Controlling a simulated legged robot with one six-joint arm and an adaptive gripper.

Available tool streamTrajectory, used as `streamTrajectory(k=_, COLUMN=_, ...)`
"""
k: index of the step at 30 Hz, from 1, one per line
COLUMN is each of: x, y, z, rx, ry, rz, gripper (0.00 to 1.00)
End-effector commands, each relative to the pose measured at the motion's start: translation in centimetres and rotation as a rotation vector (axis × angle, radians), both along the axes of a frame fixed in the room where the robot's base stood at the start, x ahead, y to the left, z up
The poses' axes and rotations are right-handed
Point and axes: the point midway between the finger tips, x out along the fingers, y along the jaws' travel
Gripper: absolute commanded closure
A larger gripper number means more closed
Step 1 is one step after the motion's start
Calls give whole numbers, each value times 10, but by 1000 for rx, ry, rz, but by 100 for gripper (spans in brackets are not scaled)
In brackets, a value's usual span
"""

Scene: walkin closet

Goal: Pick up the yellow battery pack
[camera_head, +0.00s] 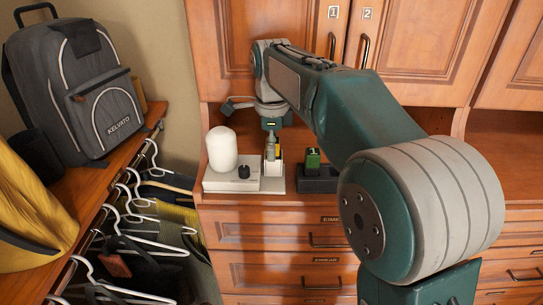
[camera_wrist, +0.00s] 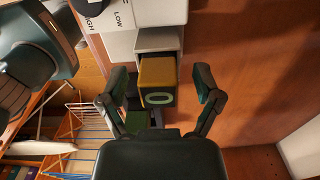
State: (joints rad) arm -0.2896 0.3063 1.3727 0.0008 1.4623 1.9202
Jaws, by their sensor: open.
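The yellow battery pack (camera_wrist: 158,80) sits in a grey slot of a white device (camera_wrist: 121,42) marked HIGH and LOW. In the head view my gripper (camera_head: 271,138) points down over the white device (camera_head: 232,181) on the cabinet counter.
A green battery (camera_head: 313,158) stands in a dark holder (camera_head: 318,182) right of the device. A white rounded cylinder (camera_head: 222,149) and black knob (camera_head: 244,171) are on the device's left. Cabinet doors (camera_head: 420,48) rise behind. A backpack (camera_head: 75,90) and hangers (camera_head: 140,215) are left.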

Motion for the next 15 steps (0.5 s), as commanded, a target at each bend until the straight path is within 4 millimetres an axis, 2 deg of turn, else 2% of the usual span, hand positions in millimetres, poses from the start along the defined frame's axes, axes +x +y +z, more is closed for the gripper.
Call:
streamTrajectory(k=8, x=0, y=1, z=-6, rx=-1, ry=-1, rz=0, gripper=17)
streamTrajectory(k=9, x=0, y=1, z=-6, rx=-1, ry=-1, rz=0, gripper=26)
streamTrajectory(k=14, x=0, y=1, z=-6, rx=-1, ry=0, rz=0, gripper=97)
streamTrajectory(k=15, x=0, y=1, z=-7, rx=-1, ry=1, rz=0, gripper=100)
